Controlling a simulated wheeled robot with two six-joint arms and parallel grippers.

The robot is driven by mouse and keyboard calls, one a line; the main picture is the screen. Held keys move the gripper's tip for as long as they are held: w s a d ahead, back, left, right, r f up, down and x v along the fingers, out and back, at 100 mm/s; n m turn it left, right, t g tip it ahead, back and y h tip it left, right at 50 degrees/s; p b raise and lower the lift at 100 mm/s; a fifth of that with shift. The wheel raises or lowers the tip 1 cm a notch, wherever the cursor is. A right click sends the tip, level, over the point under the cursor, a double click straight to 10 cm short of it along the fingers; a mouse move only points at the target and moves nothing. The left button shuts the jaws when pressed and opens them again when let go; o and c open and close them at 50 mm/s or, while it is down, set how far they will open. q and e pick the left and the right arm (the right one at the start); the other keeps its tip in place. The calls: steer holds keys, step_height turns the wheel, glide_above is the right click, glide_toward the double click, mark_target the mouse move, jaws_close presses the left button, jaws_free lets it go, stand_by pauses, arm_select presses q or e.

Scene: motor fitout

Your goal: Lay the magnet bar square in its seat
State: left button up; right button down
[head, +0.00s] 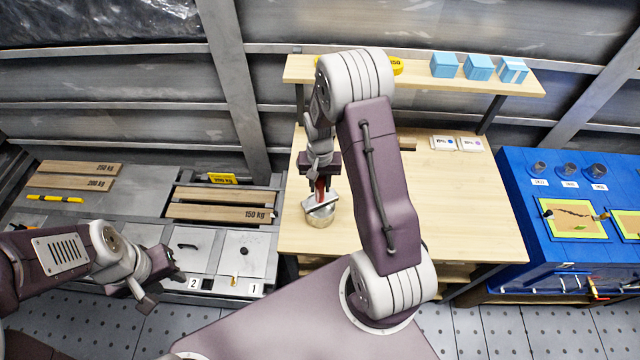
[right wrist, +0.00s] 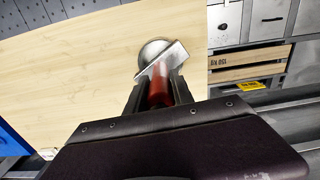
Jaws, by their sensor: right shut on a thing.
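My right gripper (head: 321,187) is over the wooden bench and is shut on the red part of the magnet bar (right wrist: 158,88). A flat silvery piece (right wrist: 164,60) lies just beyond the red part, slanted across a round cup-like seat (right wrist: 150,48). In the head view the silvery piece (head: 320,203) sits tilted over the round seat (head: 321,217). I cannot tell whether the red and silvery parts are one piece, or how far the piece rests in the seat. My left gripper (head: 162,292) is empty at the lower left, fingers apart, well away from the bench.
The wooden bench (head: 460,210) is mostly clear around the seat. A shelf (head: 420,78) with blue boxes (head: 478,67) runs behind it. A blue cabinet (head: 520,240) stands at right. A grey unit with weighted planks (head: 225,205) and drawers (head: 240,258) is at left.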

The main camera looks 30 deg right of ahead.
steer(key=shift+f+b, duration=0.35)
steer(key=shift+f, duration=0.3)
stand_by(1.0)
steer(key=c, duration=1)
jaws_free()
step_height(320, 180, up, 9)
steer(key=shift+s+r+b, duration=0.1)
steer(key=shift+b, duration=0.55)
